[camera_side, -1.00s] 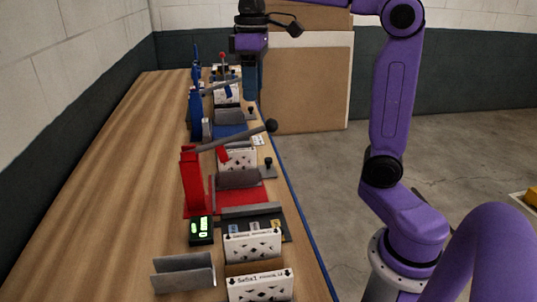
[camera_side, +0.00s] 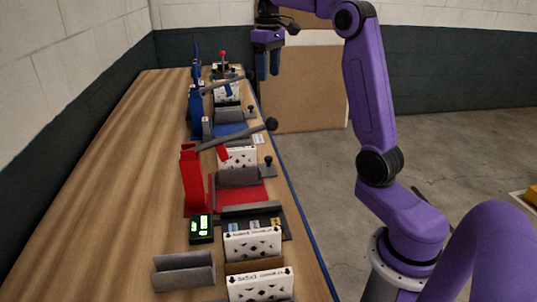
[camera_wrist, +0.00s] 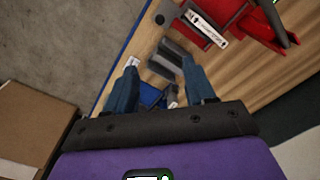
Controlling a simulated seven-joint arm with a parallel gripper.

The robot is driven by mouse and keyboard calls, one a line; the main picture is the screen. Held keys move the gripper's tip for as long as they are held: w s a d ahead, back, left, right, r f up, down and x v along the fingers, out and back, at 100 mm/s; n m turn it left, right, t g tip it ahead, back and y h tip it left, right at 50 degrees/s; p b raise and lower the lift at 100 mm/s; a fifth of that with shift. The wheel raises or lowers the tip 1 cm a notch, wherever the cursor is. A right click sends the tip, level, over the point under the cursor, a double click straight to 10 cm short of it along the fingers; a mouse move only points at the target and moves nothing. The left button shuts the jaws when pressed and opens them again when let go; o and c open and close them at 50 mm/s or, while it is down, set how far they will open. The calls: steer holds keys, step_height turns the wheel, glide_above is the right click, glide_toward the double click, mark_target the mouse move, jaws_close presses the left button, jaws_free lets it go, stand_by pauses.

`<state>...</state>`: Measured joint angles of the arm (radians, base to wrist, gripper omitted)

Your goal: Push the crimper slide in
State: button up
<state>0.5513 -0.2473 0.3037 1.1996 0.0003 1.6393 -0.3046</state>
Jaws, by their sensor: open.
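A red lever press (camera_side: 193,180) stands mid-bench in the side view, with a grey lever ending in a black ball. Its grey slide piece (camera_side: 238,177) lies over a red base, with a small black knob (camera_side: 268,161) at the bench's front edge. A similar blue press (camera_side: 195,112) stands farther back, with its own black knob (camera_side: 251,109). I cannot tell which is the crimper. My gripper (camera_side: 268,74) is open and empty, raised near the front edge beyond the blue press. In the wrist view its blue fingers (camera_wrist: 160,95) are spread, with a grey block (camera_wrist: 170,57) ahead.
White patterned boxes (camera_side: 252,243) stand in the foreground beside a grey bracket (camera_side: 184,272) and a display with green digits (camera_side: 201,229). A cardboard panel (camera_side: 310,90) stands behind the arm. The bench's left side is clear.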

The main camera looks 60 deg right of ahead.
mark_target(268, 158)
step_height(268, 158, down, 28)
stand_by(0.8)
jaws_close()
